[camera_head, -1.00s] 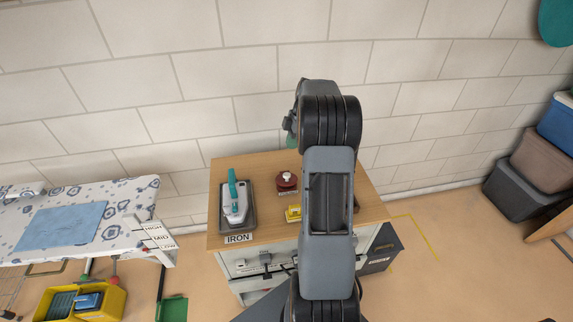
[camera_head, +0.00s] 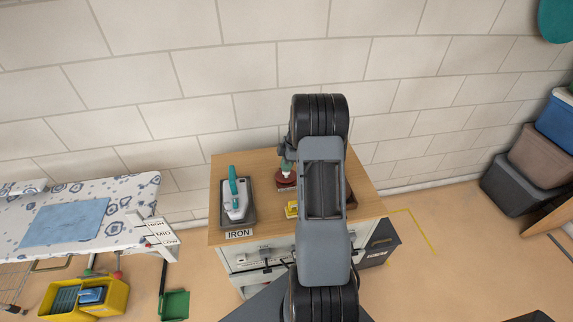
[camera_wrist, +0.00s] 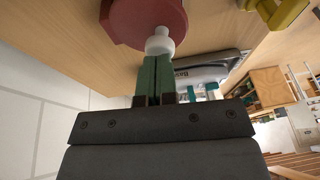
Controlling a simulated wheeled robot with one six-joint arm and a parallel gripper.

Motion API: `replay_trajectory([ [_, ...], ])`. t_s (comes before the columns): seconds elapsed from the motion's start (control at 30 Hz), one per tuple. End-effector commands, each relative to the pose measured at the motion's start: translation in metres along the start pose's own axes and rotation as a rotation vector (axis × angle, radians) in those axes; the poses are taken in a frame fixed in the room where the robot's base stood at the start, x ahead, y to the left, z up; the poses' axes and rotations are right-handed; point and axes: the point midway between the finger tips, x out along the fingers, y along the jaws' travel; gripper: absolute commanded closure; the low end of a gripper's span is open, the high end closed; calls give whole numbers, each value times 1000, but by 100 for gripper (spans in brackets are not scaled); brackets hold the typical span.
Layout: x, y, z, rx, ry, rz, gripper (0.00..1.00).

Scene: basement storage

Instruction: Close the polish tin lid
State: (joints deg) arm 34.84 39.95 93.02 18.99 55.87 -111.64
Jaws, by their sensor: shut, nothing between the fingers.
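A dark red round tin (camera_head: 286,184) with a white knob stands on the wooden cabinet top, partly hidden by my arm. In the wrist view the red part (camera_wrist: 148,18) is at the top and its white knob (camera_wrist: 160,41) points toward my gripper. I cannot tell from these frames how far the lid stands open. My gripper (camera_wrist: 156,60) has its green fingers shut together with nothing between them. The fingertips are right at the white knob; whether they touch it is unclear. In the head view my gripper (camera_head: 287,164) is just above the tin, mostly behind my arm.
An iron (camera_head: 236,200) rests on a dark tray left of the tin. A small yellow object (camera_head: 291,209) lies in front of the tin. The cabinet top (camera_head: 262,170) is bare behind them, near the block wall. An ironing board (camera_head: 120,195) stands at left.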

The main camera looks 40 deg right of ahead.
Motion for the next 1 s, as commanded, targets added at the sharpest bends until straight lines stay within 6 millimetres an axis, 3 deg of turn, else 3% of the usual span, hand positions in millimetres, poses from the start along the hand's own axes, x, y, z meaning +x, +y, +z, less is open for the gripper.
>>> replay_trajectory([
  [0.6, 17, -10, 4, -38, -3, 125, 100],
  [1.0, 9, -12, 1, -37, -3, 123, 100],
])
